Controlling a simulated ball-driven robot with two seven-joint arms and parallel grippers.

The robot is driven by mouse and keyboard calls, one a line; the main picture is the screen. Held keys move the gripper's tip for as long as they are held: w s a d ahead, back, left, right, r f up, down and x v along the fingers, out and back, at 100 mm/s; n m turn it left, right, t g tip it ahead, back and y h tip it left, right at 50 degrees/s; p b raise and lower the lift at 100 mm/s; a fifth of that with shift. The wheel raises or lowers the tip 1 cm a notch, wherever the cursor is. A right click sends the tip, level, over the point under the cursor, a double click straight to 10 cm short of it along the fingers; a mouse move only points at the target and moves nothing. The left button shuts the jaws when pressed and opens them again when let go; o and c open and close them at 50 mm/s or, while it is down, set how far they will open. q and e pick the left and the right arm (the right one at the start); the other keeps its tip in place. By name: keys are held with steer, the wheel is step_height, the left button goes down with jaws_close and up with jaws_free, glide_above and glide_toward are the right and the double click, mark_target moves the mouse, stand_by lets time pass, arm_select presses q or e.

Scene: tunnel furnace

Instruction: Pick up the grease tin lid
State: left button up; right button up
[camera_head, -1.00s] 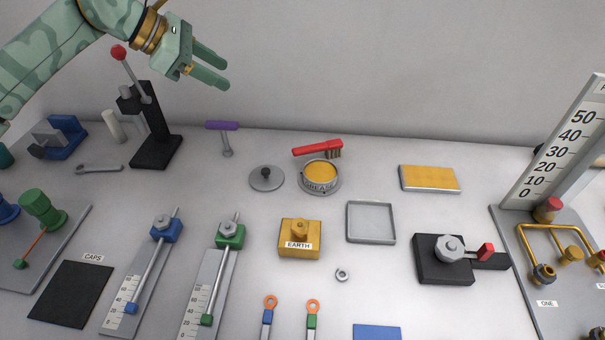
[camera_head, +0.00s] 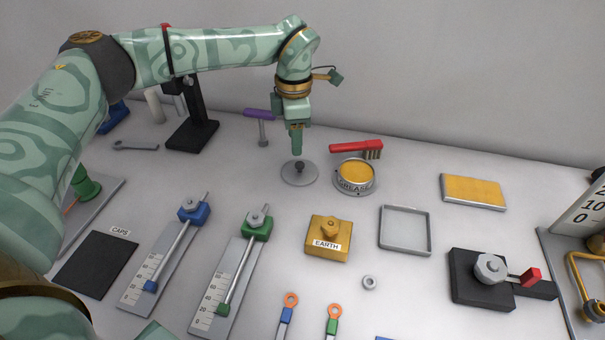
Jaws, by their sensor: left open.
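The grease tin lid (camera_head: 291,177) is a flat grey disc with a small dark knob, lying on the bench in the head view. The open grease tin (camera_head: 354,187), labelled GREASE and full of yellow grease, stands just right of it. My left gripper (camera_head: 297,153) points straight down right above the lid's knob. Its fingers are open, seen edge-on, with the tips close above or at the knob; I cannot tell whether they touch it. My right gripper is not in view.
A red-handled brush (camera_head: 346,148) lies behind the tin, and a purple-handled hammer (camera_head: 260,114) lies behind the lid to the left. A yellow EARTH block (camera_head: 318,251) stands in front. The bench around the lid's front is clear.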

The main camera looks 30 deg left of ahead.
mark_target(300, 163)
arm_select(q)
step_height(300, 163, down, 3)
steer(key=shift+r+b, duration=0.2)
steer(key=shift+b, duration=0.1)
steer(key=f, duration=0.1)
steer(key=f+b, duration=0.1)
steer(key=f, duration=0.1)
steer(key=f+b, duration=0.1)
steer(key=f, duration=0.1)
steer(key=shift+w+d+f, duration=0.15)
steer(key=shift+w+d, duration=0.25)
steer(key=shift+s+r, duration=0.1)
steer(key=shift+r, duration=0.1)
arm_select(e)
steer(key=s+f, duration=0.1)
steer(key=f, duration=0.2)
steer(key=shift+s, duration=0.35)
arm_select(q)
jaws_close()
